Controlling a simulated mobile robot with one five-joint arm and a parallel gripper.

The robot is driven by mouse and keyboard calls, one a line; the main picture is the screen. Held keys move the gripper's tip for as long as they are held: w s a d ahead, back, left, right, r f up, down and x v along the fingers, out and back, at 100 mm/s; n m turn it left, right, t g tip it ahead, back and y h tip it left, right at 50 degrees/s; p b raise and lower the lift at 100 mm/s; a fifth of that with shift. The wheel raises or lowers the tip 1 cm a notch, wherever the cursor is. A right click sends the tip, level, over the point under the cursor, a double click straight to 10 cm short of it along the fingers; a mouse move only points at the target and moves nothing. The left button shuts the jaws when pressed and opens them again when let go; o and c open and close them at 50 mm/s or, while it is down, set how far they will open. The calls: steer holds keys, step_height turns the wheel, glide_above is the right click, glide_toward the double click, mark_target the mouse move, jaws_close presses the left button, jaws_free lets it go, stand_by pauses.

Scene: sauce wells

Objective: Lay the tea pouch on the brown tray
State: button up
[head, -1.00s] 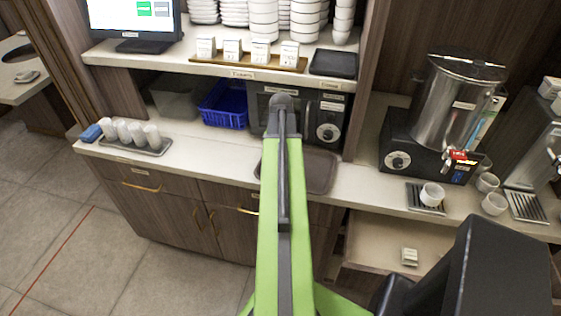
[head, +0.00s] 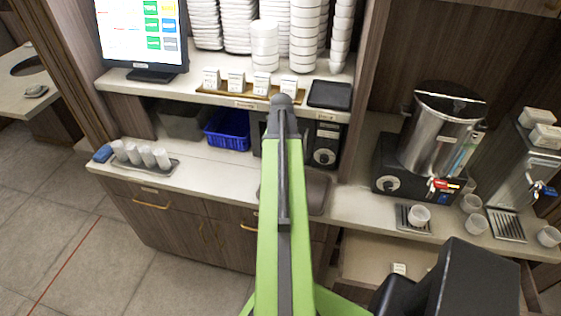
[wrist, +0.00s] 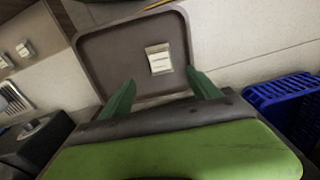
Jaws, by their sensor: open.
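The brown tray (wrist: 90,52) lies on the pale counter, and its near edge is behind my fingers in the wrist view. In the head view part of the tray (head: 318,192) shows to the right of my arm. The tea pouch (wrist: 158,58), a small pale packet with print, lies flat on the tray, inside its rim. My gripper (wrist: 160,80) is open, its two green fingers apart on the near side of the pouch, with nothing between them. My arm hides the gripper and the pouch in the head view.
A blue basket (head: 228,130) stands at the back of the counter, left of my arm. A dispenser (head: 440,130) stands to the right, with a cup (head: 419,215) before it. Below, an open drawer holds a small white packet (head: 399,268). Cups (head: 141,155) stand at left.

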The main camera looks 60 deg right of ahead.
steer(key=w+a+n, duration=0.4)
steer(key=w+a, duration=0.5)
steer(key=a, duration=0.2)
steer(key=w+a+n, duration=0.3)
steer(key=w+a, duration=0.5)
steer(key=a, duration=0.3)
steer(key=w+a+n, duration=0.2)
steer(key=a+n, duration=0.2)
steer(key=a, duration=1)
steer(key=w+a+n, duration=0.2)
steer(key=a+n, duration=0.2)
steer(key=a, duration=1.1)
steer(key=shift+n, duration=0.3)
steer(key=shift+w, duration=0.15)
